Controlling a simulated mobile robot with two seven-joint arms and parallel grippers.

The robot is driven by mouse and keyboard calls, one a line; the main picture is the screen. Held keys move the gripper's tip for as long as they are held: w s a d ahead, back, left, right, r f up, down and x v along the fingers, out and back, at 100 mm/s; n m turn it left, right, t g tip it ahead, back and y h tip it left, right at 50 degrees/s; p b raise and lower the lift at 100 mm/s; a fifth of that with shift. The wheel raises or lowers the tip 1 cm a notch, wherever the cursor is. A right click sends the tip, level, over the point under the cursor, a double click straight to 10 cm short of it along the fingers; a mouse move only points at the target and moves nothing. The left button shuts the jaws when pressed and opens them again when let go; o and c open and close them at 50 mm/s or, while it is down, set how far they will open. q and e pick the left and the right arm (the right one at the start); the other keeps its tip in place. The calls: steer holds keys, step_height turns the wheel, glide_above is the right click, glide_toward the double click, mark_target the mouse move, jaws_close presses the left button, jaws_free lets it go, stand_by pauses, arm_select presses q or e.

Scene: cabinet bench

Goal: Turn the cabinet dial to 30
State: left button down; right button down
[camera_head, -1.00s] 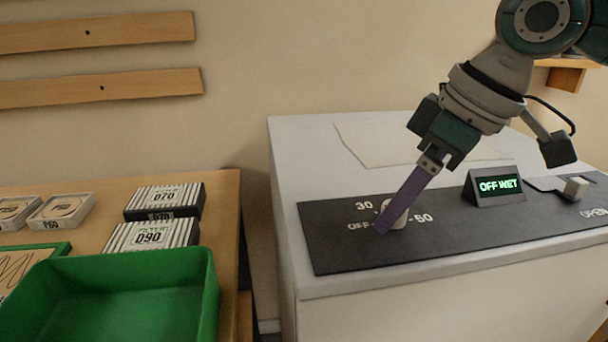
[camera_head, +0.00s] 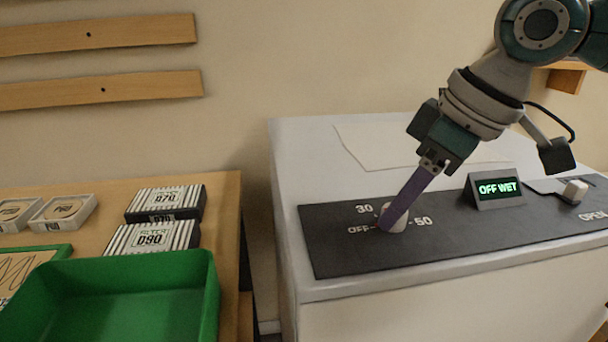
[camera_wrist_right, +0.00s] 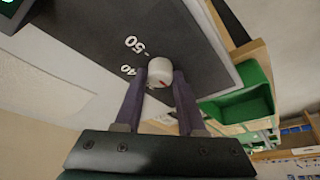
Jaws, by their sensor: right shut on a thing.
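The cabinet dial is a white round knob (camera_head: 397,222) with a red mark, on the dark panel (camera_head: 330,255) of the white cabinet. Labels OFF, 30 and 50 stand around it in the head view; the wrist view also shows 40. The red mark points toward OFF in the head view. My right gripper (camera_head: 392,222) reaches down from the upper right with purple fingers and is shut on the dial. In the right wrist view the dial (camera_wrist_right: 160,71) sits between the fingertips. The display (camera_head: 497,187) reads "OFF WET". My left gripper is out of view.
On the wooden table at left are a green bin (camera_head: 205,290), striped filter boxes (camera_head: 150,238) and small trays (camera_head: 62,212). A gap separates table and cabinet.

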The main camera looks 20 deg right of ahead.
steer(key=m+h+p, duration=0.1)
steer(key=m+p, duration=0.1)
steer(key=p, duration=0.2)
steer(key=m+h+p, duration=0.1)
steer(key=m+p, duration=0.2)
steer(key=p, duration=0.1)
steer(key=m+p, duration=0.2)
steer(key=p, duration=0.2)
steer(key=shift+s+a+r+m+t+h, duration=0.1)
steer(key=shift+a+r+m+t+h, duration=0.2)
steer(key=shift+a+r+h, duration=0.1)
steer(key=m+p, duration=0.1)
steer(key=m+h+p, duration=0.1)
steer(key=shift+f+m, duration=0.25)
steer(key=shift+m, duration=0.15)
steer(key=shift+f+m+p, duration=0.1)
steer(key=shift+m+p, duration=0.4)
steer(key=shift+h, duration=0.3)
steer(key=shift+d, duration=0.1)
steer(key=c, duration=0.5)
jaws_free()
steer(key=p+v, duration=0.2)
steer(key=v, duration=0.7)
steer(key=shift+r, duration=0.45)
